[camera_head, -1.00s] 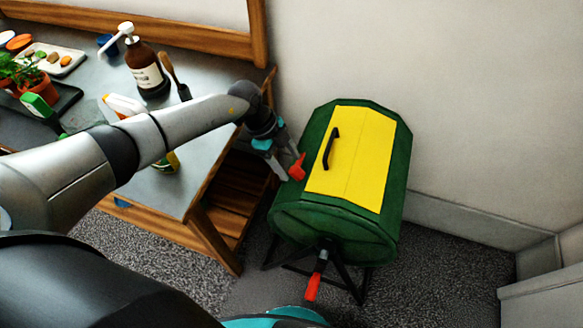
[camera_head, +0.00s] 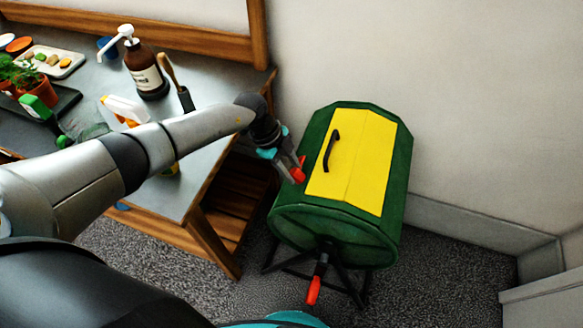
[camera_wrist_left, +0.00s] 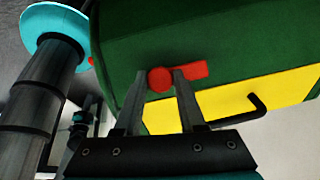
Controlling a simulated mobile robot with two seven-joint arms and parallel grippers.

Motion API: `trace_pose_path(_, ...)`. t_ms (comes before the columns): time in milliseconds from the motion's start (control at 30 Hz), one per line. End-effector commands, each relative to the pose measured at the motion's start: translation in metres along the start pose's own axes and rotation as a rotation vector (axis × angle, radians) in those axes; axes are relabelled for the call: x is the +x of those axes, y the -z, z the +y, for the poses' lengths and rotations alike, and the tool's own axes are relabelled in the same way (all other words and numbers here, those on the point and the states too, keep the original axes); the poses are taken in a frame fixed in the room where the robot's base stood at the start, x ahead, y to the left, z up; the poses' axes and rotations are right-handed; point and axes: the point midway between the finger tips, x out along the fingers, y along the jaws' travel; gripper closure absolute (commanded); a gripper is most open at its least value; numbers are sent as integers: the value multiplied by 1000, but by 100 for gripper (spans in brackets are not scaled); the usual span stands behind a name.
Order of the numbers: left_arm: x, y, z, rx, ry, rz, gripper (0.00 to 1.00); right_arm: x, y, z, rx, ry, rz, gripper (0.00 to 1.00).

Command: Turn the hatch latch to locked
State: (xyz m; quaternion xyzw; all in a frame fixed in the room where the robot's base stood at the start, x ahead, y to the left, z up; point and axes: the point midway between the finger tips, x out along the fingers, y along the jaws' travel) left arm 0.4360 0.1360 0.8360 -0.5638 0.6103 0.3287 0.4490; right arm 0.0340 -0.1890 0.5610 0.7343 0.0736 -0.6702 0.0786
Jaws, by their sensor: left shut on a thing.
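The compost-style drum (camera_head: 330,228) is green with a yellow hatch (camera_head: 350,175) on top, which lies closed and has a black handle. The red hatch latch (camera_head: 299,175) sits on the green shell beside the hatch's left edge. In the left wrist view the latch (camera_wrist_left: 193,71) shows a round pivot and a short bar, lying on green and not over the yellow. My left gripper (camera_head: 293,170) is at the latch, its fingers (camera_wrist_left: 160,76) shut on it, one to each side of the round part. The fingers hide part of the latch in the head view. My right gripper is out of view.
A red-handled crank (camera_head: 314,290) hangs at the drum's near end. The drum stands on black legs. A table (camera_head: 205,150) at left holds a pump bottle (camera_head: 148,75), a spray bottle, plants and a tray. A wall stands behind; carpet is free at right.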

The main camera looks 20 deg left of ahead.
Motion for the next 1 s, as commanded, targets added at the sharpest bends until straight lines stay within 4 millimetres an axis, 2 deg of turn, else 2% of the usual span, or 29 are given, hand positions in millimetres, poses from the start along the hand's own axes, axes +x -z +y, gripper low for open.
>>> trace_pose_path(33,0,0,0,0,0,0,88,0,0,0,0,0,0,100)
trace_pose_path(133,0,0,0,0,0,0,99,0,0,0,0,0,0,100)
trace_pose_path(167,0,0,0,0,0,0,100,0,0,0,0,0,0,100)
trace_pose_path(633,-1,0,0,51,20,-1,100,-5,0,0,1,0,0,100)
trace_pose_path(1000,-2,0,2,304,120,-3,100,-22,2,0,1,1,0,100)
